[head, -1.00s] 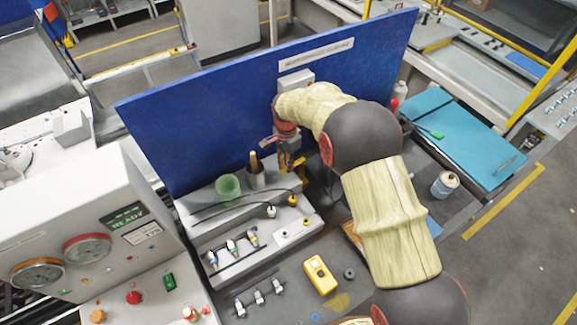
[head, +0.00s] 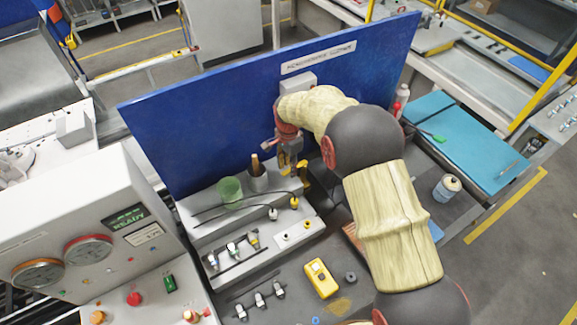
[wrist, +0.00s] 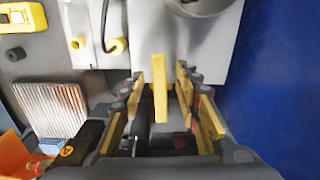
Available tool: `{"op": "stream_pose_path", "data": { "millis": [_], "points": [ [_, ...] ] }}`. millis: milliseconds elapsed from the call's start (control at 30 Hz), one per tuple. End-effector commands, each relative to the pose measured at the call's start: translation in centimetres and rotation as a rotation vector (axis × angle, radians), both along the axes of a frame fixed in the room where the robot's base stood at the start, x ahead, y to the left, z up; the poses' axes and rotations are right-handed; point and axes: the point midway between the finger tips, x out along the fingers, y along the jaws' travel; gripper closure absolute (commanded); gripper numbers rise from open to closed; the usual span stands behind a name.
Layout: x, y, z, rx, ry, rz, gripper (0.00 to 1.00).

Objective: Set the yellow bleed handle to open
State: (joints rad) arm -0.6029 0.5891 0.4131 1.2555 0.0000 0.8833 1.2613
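The yellow bleed handle (wrist: 160,88) is a narrow yellow bar in the middle of the wrist view, pointing along the view beside the grey block. My gripper (wrist: 160,84) is open, with its yellow-padded fingers on either side of the handle and a gap showing on both sides. In the head view my gripper (head: 291,165) points down at the right end of the grey stepped fixture (head: 225,208), close to the blue panel. A yellow part (head: 304,174) shows beside the fingers there. The handle's pivot and any position marks are hidden.
The blue panel (head: 220,125) stands close behind my gripper. A yellow meter (head: 321,278) lies on the bench in front. A ribbed plate (wrist: 54,108) shows left in the wrist view.

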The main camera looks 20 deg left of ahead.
Motion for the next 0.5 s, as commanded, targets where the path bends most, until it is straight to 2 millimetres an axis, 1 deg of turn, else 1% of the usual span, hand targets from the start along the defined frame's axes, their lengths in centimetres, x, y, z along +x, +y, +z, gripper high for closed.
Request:
{"op": "stream_pose_path", "data": {
  "millis": [167, 267, 367, 500],
  "points": [
    [0.0, 0.0, 0.2, 0.000, 0.000, 0.000, 0.67],
    [0.1, 0.0, 1.1, 0.001, -0.002, 0.000, 0.67],
    [0.1, 0.0, 2.6, 0.001, -0.002, 0.000, 0.67],
    [0.1, 0.1, 5.6, 0.003, -0.003, 0.000, 0.67]
  ]
}}
